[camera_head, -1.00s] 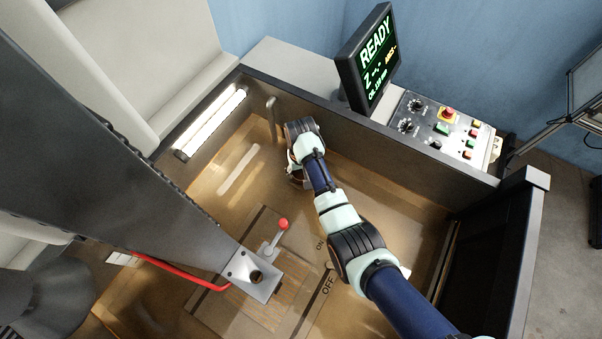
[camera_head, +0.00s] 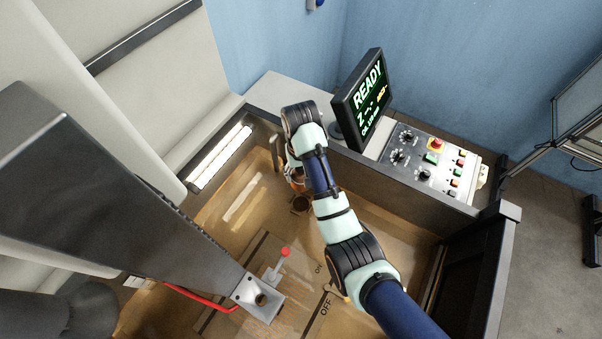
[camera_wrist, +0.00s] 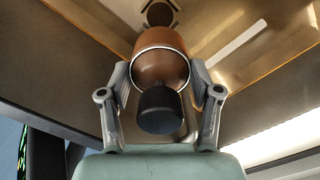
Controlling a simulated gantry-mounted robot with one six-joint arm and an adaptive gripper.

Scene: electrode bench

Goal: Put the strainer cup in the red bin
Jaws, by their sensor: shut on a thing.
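The strainer cup appears to be the rounded, copper-brown thing with a bright metal rim and a black knob (camera_wrist: 160,68), seen in the wrist view. My gripper (camera_wrist: 159,78) is shut on it, with one finger on each side. The knob faces the camera. In the head view my gripper (camera_head: 296,180) is low over the tank near its back wall, partly hidden by my wrist. A dark round opening (camera_head: 301,203) lies on the tank floor below it, apart from the held cup. No red bin shows in either view.
The brown tank floor (camera_head: 245,208) is bounded by dark walls. A bent pipe (camera_head: 274,152) stands by the lit strip (camera_head: 221,157). The READY screen (camera_head: 360,102) and control panel (camera_head: 428,160) are close to my wrist. A red-knobbed lever (camera_head: 285,252) stands in front.

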